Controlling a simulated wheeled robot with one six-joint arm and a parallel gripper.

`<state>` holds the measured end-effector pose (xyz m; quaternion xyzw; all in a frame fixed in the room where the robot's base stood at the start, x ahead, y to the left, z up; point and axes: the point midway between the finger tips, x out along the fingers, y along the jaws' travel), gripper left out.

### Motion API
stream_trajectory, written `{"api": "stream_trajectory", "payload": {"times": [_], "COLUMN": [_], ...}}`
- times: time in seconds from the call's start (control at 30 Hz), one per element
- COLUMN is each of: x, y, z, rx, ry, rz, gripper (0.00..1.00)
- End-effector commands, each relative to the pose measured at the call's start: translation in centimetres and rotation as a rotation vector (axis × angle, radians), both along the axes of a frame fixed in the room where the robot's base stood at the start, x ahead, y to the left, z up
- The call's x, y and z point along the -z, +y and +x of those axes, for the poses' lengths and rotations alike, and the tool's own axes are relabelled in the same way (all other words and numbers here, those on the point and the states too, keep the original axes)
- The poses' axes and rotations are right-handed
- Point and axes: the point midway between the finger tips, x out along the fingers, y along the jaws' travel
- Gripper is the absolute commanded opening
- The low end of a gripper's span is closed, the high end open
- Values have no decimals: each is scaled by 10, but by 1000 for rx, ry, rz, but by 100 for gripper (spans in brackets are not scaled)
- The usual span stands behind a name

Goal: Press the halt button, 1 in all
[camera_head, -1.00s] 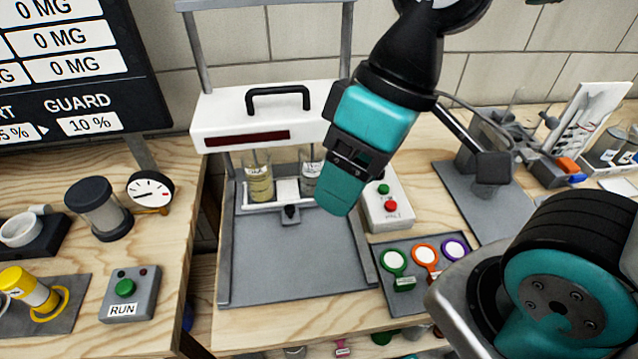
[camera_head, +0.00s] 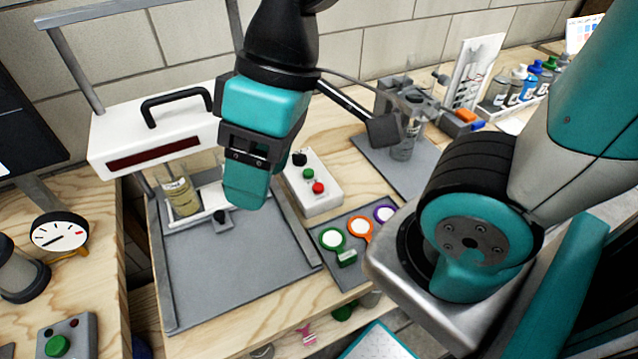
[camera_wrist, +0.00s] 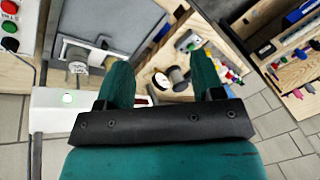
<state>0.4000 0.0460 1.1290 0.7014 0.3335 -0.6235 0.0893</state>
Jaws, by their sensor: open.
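The red halt button (camera_head: 318,188) is on the sloping top of a white control box (camera_head: 322,204), beside a green button (camera_head: 308,173) and a black knob (camera_head: 299,158). The box stands on the wooden bench right of the grey-framed press. My gripper (camera_head: 245,192) hangs in the air, left of the box in the head view, with no visible contact with the button. In the wrist view its two teal fingers (camera_wrist: 162,80) are apart with nothing between them. Part of a box with coloured buttons (camera_wrist: 20,25) shows at that view's left edge.
The press's white head with black handle (camera_head: 160,135) stands left behind my gripper. A grey mat with green, orange and purple ringed tags (camera_head: 361,229) lies in front of the box. A grey stand (camera_head: 405,125) is behind right.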

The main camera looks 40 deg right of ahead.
Motion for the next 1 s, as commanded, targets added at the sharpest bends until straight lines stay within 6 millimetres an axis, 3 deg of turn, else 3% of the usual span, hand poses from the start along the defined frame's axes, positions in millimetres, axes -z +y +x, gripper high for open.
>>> {"api": "stream_trajectory", "payload": {"times": [0.03, 0.2, 0.27, 1.0], "x": [0, 0, 0, 0], "y": [0, 0, 0, 0], "z": [0, 0, 0, 0], "rx": [0, 0, 0, 0], "ry": [0, 0, 0, 0], "rz": [0, 0, 0, 0], "gripper": [50, 11, 0, 0]}}
